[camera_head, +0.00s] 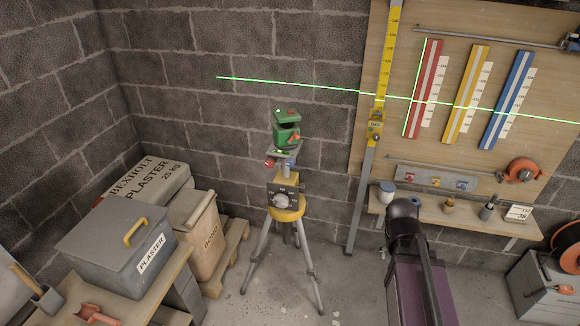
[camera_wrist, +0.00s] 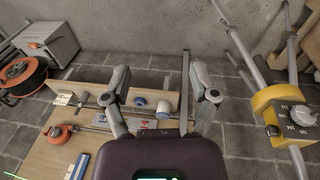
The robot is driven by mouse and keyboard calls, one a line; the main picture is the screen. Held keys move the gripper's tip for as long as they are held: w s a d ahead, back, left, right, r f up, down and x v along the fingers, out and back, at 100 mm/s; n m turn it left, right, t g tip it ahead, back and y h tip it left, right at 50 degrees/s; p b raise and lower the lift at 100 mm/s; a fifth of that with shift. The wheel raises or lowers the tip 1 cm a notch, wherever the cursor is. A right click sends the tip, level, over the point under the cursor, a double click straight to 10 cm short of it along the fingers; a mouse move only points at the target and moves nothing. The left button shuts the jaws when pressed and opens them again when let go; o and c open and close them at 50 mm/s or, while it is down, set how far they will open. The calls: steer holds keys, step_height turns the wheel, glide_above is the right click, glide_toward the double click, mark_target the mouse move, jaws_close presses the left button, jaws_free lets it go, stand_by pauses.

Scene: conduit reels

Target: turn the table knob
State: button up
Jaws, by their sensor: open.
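A tripod (camera_head: 284,250) stands on the floor by the wall. Its yellow head (camera_head: 286,213) carries a dark dial plate with a pale round knob (camera_head: 281,201). Above it is a small table (camera_head: 285,154) with a red knob (camera_head: 269,163) at its left side, and a green laser level (camera_head: 286,130) on top. Which knob is the table knob is not marked. In the wrist view the dial knob (camera_wrist: 303,115) is at the right edge, apart from my gripper (camera_wrist: 158,75). My gripper is open, with nothing between its fingers; the head view does not show the fingers clearly.
A wooden board (camera_head: 460,90) with coloured levels and a yellow staff (camera_head: 379,90) is right of the tripod, above a shelf (camera_head: 450,219). A grey plaster box (camera_head: 115,245) and sacks stand left. A green laser line crosses wall and board.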

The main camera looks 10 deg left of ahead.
steer(key=w+a+n+t+h+b, duration=0.1)
steer(key=w+a+t+h+b, duration=0.25)
steer(key=w+a, duration=0.35)
steer(key=n+t+y+b, duration=0.5)
steer(key=n+t+b, duration=0.25)
steer(key=t, duration=0.65)
glide_toward(290, 164)
steer(key=s, duration=0.3)
steer(key=shift+s+a+r+n+g+h+p, duration=0.1)
steer(key=shift+a+n+g+h+p, duration=0.15)
steer(key=shift+a+p, duration=0.05)
steer(key=w, duration=1.3)
steer(key=shift+w+d, duration=0.3)
steer(key=shift+w, duration=0.1)
jaws_close()
